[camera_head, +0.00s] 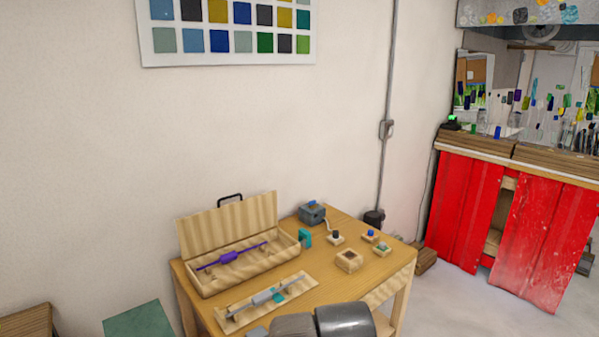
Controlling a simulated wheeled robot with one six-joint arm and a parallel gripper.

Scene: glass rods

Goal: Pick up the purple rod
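The purple rod (228,257) lies inside an open wooden case (208,289) on the left part of the wooden table. It is a thin rod with a thicker middle part, set slantwise along the case, with its right end the higher in the picture. The lid stands up behind it. My dark grey arm links (345,321) show at the bottom edge, in front of the table and apart from the rod. The fingers of my gripper are not in view.
A pale rod with grey and teal parts (264,297) lies on a wooden board in front of the case. Small wooden blocks (348,261), a teal piece (305,238) and a grey-blue box (312,214) stand to the right. A green-topped stool (138,322) is at lower left.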

